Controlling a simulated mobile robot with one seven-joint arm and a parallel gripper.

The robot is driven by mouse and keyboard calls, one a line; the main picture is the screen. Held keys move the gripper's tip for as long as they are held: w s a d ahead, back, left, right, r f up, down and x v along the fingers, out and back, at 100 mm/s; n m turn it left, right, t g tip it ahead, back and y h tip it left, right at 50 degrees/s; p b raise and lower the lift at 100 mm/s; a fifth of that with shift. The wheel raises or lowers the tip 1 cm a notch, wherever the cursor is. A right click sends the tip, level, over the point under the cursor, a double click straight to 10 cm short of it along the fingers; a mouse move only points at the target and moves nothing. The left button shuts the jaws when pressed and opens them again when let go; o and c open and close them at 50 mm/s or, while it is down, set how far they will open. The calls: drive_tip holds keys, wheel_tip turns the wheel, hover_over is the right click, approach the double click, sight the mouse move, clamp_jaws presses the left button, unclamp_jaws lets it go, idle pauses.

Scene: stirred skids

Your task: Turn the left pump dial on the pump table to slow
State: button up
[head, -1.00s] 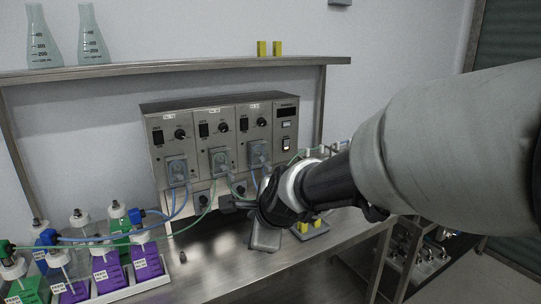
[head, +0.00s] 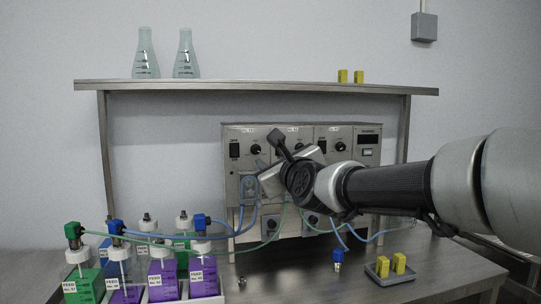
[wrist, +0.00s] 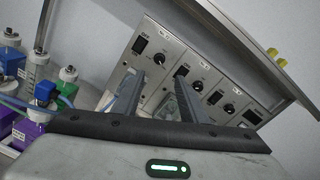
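The grey pump unit (head: 232,200) stands at the back of the steel pump table (head: 285,285). Its left pump dial (head: 256,149) is a round black knob beside a black switch. In the wrist view the left dial (wrist: 159,58) shows beyond my fingers; its pointer setting is too small to read. My gripper (head: 267,149) is in front of the pump face, tilted. In the wrist view my gripper (wrist: 159,77) has its two fingers apart with nothing between them, and the left dial appears just above the gap. Whether a finger touches the dial cannot be told.
Feed bottles (head: 162,275) with caps and tubes stand at the front left. Blue and green tubes (head: 270,238) cross in front of the pumps. A small tray (head: 385,277) with yellow blocks lies at the right. A shelf (head: 250,87) with two flasks runs above.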

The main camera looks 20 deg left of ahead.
sight(257, 150)
drive_tip(key=p+x, duration=0.4)
drive_tip(key=x, duration=1)
drive_tip(key=shift+w+a, duration=0.25)
drive_tip(key=shift+w, duration=0.05)
clamp_jaws()
